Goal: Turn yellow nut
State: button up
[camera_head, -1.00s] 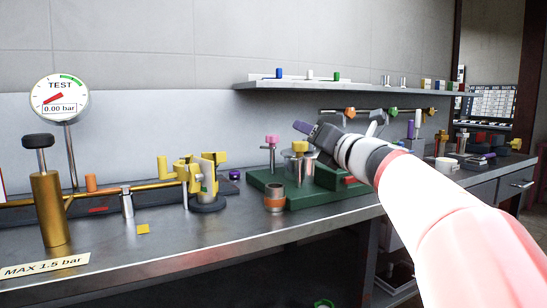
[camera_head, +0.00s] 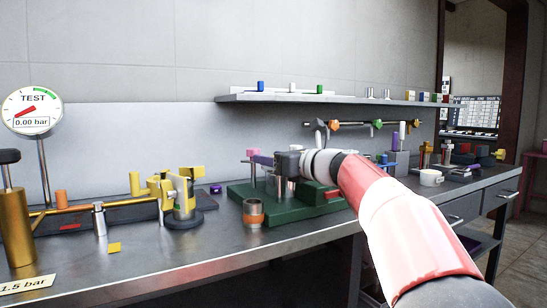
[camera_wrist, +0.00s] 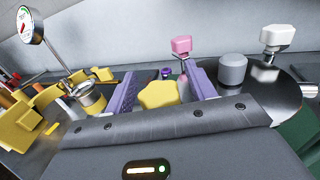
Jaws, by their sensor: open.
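The yellow nut (camera_wrist: 158,94) shows in the wrist view as a lobed yellow head between the two purple fingers of my gripper (camera_wrist: 160,92). The fingers are apart on either side of it, with a visible gap at least on the left. In the head view my gripper (camera_head: 262,160) is over the green base (camera_head: 285,216), level and pointing left, and its body hides the nut there. Whether either finger touches the nut cannot be told.
A pink-topped post (camera_wrist: 181,45) stands just beyond the fingertips. A white-topped post (camera_wrist: 277,36) and a grey cylinder (camera_wrist: 232,70) are to the right. A yellow valve assembly (camera_head: 183,196) and an orange-banded cup (camera_head: 253,213) stand left of the base. A shelf (camera_head: 330,99) hangs behind.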

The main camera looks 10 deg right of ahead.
jog(key=c, duration=1)
jog(key=shift+o, duration=0.2)
